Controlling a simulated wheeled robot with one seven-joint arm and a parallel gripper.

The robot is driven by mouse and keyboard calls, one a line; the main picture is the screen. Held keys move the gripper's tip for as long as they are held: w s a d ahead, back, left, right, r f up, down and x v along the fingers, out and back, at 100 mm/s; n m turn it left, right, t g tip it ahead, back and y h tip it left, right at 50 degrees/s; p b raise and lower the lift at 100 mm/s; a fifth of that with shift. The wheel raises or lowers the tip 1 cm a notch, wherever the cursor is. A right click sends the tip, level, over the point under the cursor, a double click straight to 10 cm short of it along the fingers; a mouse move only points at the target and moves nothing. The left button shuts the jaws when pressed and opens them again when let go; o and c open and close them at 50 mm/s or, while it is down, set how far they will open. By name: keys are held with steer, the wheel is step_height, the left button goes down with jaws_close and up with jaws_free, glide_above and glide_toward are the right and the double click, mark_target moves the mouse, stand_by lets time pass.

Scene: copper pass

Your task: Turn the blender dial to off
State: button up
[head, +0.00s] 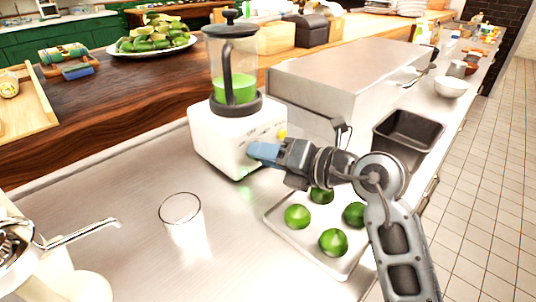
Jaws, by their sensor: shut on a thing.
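The blender has a white base (220,135) and a clear jar (234,75) with green liquid in it and a dark lid and handle. It stands upright on the steel counter at the centre. My gripper (252,152) reaches in from the right, with its blue fingertips at the front face of the base. It is shut on the blender dial, which the fingers hide, so I cannot read the dial's setting. A small yellow spot (282,131) shows on the base just above the gripper.
An empty glass (182,219) stands at front left. A tray (345,268) with several limes lies below my arm. A steel box (345,85) and a dark pan (405,135) stand to the right. A juicer (18,245) is at the left edge. Counter left of the blender is clear.

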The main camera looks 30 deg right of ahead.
steer(key=shift+c, duration=0.7)
steer(key=shift+r+p, duration=0.1)
steer(key=shift+p, duration=0.45)
steer(key=shift+n+p, duration=0.4)
steer(key=shift+p, duration=0.05)
steer(key=n+h+p, duration=0.1)
steer(key=p, duration=0.2)
steer(key=n+p, duration=0.2)
steer(key=p, duration=0.1)
steer(key=shift+s+r+h, duration=0.1)
steer(key=shift+r+h, duration=0.1)
steer(key=shift+h, duration=0.2)
steer(key=n+p, duration=0.1)
steer(key=p, duration=0.1)
steer(key=n+h+p, duration=0.1)
steer(key=shift+a+f+n+t+p, duration=0.1)
steer(key=shift+f+n+t+p, duration=0.1)
steer(key=shift+n+t+p, duration=0.15)
steer(key=shift+f+n+t+h+p, duration=0.1)
steer(key=shift+n+t+h+p, duration=0.1)
steer(key=shift+n+h+p, duration=0.3)
steer(key=shift+f+n+t+h+p, duration=0.1)
steer(key=shift+n+t+p, duration=0.1)
steer(key=shift+n, duration=0.45)
